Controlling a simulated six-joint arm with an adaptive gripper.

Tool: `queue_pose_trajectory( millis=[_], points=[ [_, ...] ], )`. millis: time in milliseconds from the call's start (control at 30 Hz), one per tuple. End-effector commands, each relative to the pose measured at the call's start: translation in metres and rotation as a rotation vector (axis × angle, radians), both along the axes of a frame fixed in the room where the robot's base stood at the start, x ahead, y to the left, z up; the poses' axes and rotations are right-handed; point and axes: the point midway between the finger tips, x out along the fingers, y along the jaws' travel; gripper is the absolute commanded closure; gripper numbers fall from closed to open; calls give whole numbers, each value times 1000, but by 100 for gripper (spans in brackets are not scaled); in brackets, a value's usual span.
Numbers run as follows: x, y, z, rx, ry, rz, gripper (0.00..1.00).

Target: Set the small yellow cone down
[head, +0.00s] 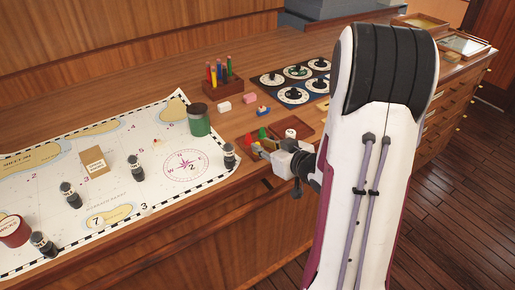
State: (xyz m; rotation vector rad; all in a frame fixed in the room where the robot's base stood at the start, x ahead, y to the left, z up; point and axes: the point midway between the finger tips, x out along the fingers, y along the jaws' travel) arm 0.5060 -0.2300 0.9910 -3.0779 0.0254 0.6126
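A small yellow shape, which looks like the yellow cone (256,147), shows at the tip of my gripper (262,150). The gripper is low over the front part of the counter, right of the chart. Its fingers are tiny here and partly hidden, so I cannot tell whether they are closed on the yellow cone or only beside it. A small red cone (249,138) and a small green cone (262,133) stand just behind it, close together. Whether the yellow cone touches the surface is too small to tell.
A chart (130,185) with several dark cylinders covers the left. A green jar (199,120) stands at its right edge. A brown tray (306,127) with a white piece (290,133) lies behind the gripper. A pen block (222,90) and a dial panel (293,95) sit farther back.

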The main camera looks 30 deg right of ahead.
Motion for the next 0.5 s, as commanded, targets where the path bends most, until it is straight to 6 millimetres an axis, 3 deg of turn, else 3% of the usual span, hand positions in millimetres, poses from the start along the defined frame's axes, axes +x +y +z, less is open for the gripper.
queue_pose_trajectory(
  millis=[300,500],
  points=[
    [29,1,-12,0,0,1,78],
    [34,1,-14,-1,0,1,78]
  ],
)
